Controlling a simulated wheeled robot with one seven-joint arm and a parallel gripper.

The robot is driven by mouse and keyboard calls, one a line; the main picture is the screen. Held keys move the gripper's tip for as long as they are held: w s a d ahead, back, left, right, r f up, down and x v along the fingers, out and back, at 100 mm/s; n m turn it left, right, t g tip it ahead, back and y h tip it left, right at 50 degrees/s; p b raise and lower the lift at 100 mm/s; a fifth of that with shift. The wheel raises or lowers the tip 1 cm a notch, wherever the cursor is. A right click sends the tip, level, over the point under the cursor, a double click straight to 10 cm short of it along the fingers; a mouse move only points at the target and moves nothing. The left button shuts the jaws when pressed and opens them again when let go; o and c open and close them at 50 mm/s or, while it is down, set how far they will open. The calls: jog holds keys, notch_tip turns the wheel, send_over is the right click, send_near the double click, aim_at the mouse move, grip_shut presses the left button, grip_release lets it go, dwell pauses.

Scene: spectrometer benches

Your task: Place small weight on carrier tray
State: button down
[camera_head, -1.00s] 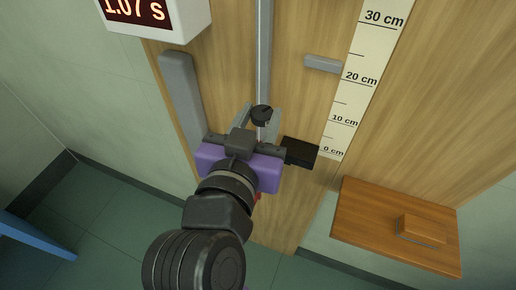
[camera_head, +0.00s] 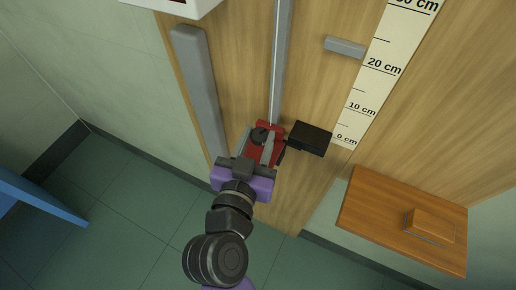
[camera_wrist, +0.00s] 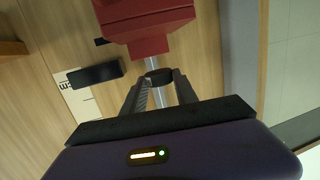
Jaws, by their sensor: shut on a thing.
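My gripper (camera_head: 257,142) has a purple body and grey fingers, and is shut on a small dark round weight (camera_head: 259,135). The weight also shows between the fingertips in the wrist view (camera_wrist: 160,76). A red carrier (camera_head: 267,128) sits at the metal rail on the wooden board, right by the fingers; its red block is large at the top of the wrist view (camera_wrist: 147,30). Part of the carrier is hidden by my fingers. I cannot tell whether the weight touches the carrier, or which surface is its tray.
A black block (camera_head: 309,138) juts out beside the carrier, near the 0 cm end of the scale (camera_head: 372,80). A grey bracket (camera_head: 345,47) is higher up. A long grey bar (camera_head: 197,85) runs along the board's left edge. A wooden shelf (camera_head: 385,245) is at right.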

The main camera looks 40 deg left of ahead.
aim_at(257, 157)
jog(key=shift+f, duration=2.3)
jog(key=shift+f, duration=0.2)
jog(key=c, duration=0.9)
grip_release()
jog(key=shift+c, duration=0.2)
jog(key=shift+r, duration=0.15)
jog(key=shift+s+r, duration=0.1)
jog(key=b+v, duration=0.2)
jog(key=v, duration=1)
jog(key=shift+b, duration=0.3)
